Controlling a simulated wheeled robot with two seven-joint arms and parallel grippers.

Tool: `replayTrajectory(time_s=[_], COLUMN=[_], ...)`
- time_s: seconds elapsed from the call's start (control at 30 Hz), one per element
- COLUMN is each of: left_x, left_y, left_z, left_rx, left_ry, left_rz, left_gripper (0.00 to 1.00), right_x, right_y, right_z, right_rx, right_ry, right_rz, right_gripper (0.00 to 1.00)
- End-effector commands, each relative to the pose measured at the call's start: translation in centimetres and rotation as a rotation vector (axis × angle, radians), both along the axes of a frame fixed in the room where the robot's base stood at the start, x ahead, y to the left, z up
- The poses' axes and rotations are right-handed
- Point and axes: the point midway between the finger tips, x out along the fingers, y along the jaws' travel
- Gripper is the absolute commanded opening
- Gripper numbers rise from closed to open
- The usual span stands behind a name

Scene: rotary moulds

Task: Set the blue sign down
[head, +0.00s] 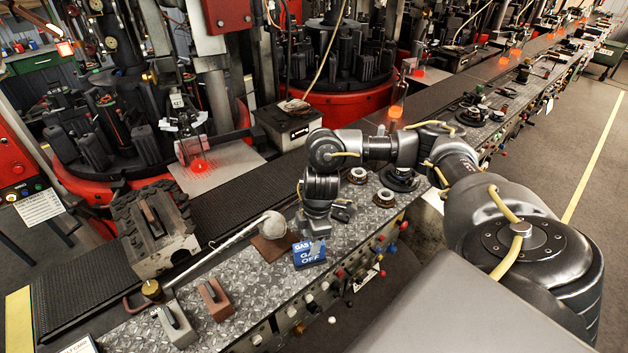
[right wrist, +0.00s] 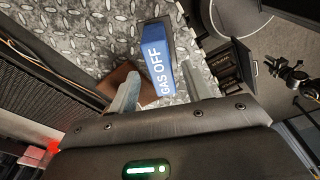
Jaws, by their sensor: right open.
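The blue sign (head: 309,258), lettered GAS OFF in white, stands on the diamond-plate bench top near its front edge. My right gripper (head: 316,226) is above and just behind it, pointing down, and partly covers its upper part. In the right wrist view the blue sign (right wrist: 158,62) lies between and beyond the two spread fingers of my right gripper (right wrist: 161,80). The fingers are open, with gaps visible beside the sign. My left gripper is not in view.
A brown pad (head: 272,247) with a pale rounded ladle head (head: 273,225) lies left of the sign. Two handled blocks (head: 215,298) (head: 177,324) sit further left. Knobs line the bench front. A dark conveyor (head: 235,200) runs behind.

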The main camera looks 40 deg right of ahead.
Motion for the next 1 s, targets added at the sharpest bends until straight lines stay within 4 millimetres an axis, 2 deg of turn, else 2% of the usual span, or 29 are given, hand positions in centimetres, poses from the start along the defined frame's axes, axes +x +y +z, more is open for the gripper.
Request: replayTrajectory(time_s=[0.03, 0.1, 0.4, 0.6, 1.0], left_x=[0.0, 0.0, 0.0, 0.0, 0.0], left_y=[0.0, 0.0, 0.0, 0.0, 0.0], left_z=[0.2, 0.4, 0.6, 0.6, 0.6], left_rx=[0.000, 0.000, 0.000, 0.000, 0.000], left_ry=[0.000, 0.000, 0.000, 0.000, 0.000], left_rz=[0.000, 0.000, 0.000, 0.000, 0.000], left_gripper=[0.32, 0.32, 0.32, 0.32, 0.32], right_x=[0.1, 0.0, -0.2, -0.3, -0.3], right_y=[-0.2, -0.3, -0.7, -0.7, -0.7], right_z=[1.3, 2.7, 6.3, 7.0, 7.0], right_rx=[-0.002, -0.002, -0.001, 0.000, 0.000], right_ry=[-0.006, -0.006, -0.002, 0.001, 0.001], right_rz=[0.001, 0.001, 0.000, 0.000, 0.000], right_gripper=[0.49, 0.49, 0.49, 0.49, 0.49])
